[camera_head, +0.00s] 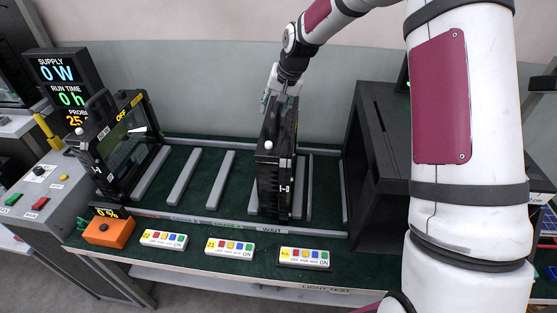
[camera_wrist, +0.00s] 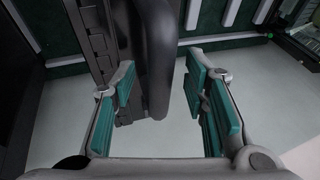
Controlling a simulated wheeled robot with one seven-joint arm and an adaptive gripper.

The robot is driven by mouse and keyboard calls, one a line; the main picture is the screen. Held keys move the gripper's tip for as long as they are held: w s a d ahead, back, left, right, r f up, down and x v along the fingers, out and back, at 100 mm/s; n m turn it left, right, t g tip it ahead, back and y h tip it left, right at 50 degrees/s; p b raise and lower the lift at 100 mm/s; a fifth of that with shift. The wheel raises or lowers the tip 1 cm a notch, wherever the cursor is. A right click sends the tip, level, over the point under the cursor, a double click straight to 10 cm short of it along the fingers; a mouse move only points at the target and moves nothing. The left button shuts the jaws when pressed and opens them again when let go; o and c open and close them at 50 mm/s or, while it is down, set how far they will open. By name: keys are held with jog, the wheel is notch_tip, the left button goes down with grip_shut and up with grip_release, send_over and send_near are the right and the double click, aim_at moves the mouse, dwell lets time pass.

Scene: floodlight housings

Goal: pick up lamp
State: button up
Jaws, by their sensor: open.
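A black floodlight lamp (camera_head: 274,170) stands upright on edge in the green slotted rack (camera_head: 205,212), above the "WAIT" label. My gripper (camera_head: 270,98) is at the lamp's top in the head view, partly hidden behind it. In the wrist view my gripper (camera_wrist: 160,88) is open, with green pads on both fingers. A second floodlight (camera_head: 122,143), marked "OFF", stands at the rack's left end.
Grey divider bars (camera_head: 186,178) leave empty slots left of the lamp. A large black box (camera_head: 375,150) stands close on the right. An orange block (camera_head: 108,232) and button panels (camera_head: 230,248) line the front edge. A supply display (camera_head: 60,80) stands at the left.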

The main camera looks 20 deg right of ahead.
jog(key=shift+f, duration=0.25)
dwell(0.4)
grip_shut()
jog(key=shift+w+r, duration=0.15)
jog(key=shift+r, duration=0.1)
